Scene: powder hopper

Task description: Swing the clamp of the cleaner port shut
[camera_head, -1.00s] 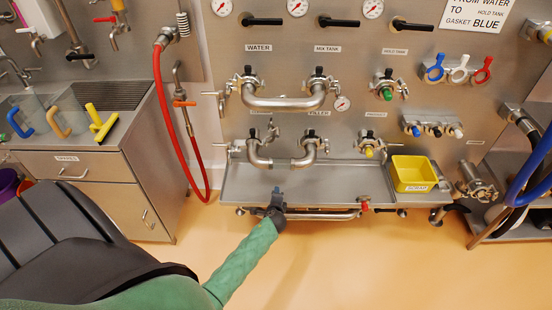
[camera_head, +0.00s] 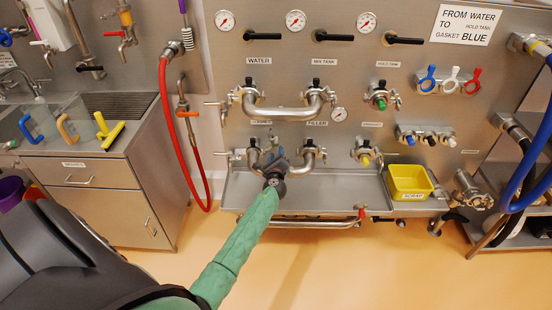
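The cleaner port (camera_head: 253,156) is the lower left port on the steel panel, under a small blurred label. A metal clamp part (camera_head: 236,156) sticks out to its left, apparently swung open, though it is too small to be sure. A bent steel pipe (camera_head: 306,163) runs from this port to the filler port on its right. My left gripper (camera_head: 275,160) is in front of the pipe's middle, just right of the cleaner port, and hides part of the pipe. Its fingers are too small to read, and I cannot tell if it touches anything. My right gripper is not in view.
A steel tray (camera_head: 335,195) lies below the ports, with a yellow scrap bin (camera_head: 410,180) at its right end. A larger bent pipe (camera_head: 283,112) is above. A red hose (camera_head: 172,120) hangs at the left. Floor in front is clear.

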